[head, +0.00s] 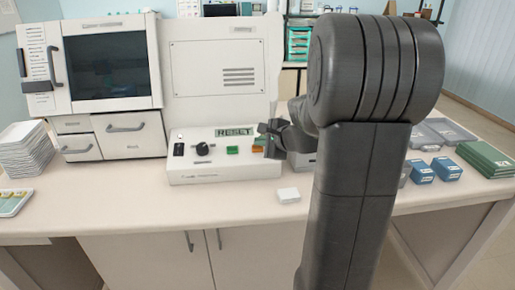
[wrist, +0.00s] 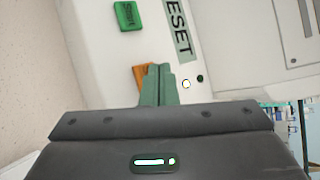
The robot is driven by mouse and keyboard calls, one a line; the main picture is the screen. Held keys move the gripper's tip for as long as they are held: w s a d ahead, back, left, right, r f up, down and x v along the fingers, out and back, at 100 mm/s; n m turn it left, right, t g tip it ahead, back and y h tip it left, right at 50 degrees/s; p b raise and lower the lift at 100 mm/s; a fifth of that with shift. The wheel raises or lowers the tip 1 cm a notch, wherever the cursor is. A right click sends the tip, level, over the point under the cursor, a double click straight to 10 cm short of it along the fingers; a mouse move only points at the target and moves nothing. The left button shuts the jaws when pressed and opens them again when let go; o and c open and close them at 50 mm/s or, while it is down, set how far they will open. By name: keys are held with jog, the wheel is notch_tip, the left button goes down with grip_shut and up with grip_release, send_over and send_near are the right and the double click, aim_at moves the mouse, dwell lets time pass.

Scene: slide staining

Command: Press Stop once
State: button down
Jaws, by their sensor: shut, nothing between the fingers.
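The staining machine's control panel (head: 205,172) sits on the bench in the head view. An orange button (head: 258,149) is on its right part, to the right of a green button (head: 232,150). In the wrist view the green button (wrist: 129,16) reads "Start". The orange button (wrist: 140,74) there is partly hidden behind my gripper (wrist: 158,80), and its label cannot be read. My gripper is shut and empty, its fingertips over the orange button's edge. Whether they touch it I cannot tell. In the head view my gripper (head: 268,132) is by the panel's right end.
Blue boxes (head: 420,171) and green folders (head: 487,158) are at right. White stacked sheets (head: 28,150) stand at left.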

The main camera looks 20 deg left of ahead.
jog(key=shift+f, duration=0.2)
dwell(0.4)
jog(key=shift+w+a+f+b, duration=0.1)
jog(key=shift+w+f+b, duration=0.1)
jog(key=shift+b, duration=0.2)
jog(key=shift+f+b, duration=0.35)
dwell(0.4)
jog(key=shift+r, duration=0.1)
jog(key=shift+s+r+p, duration=0.2)
jog(key=shift+r+p, duration=0.3)
jog(key=shift+r, duration=0.15)
jog(key=shift+r, duration=0.1)
jog(key=r+p, duration=0.2)
jog(key=s+d+r+p, duration=0.1)
jog(key=shift+r, duration=0.35)
jog(key=shift+s+r, duration=0.2)
jog(key=shift+r, duration=0.15)
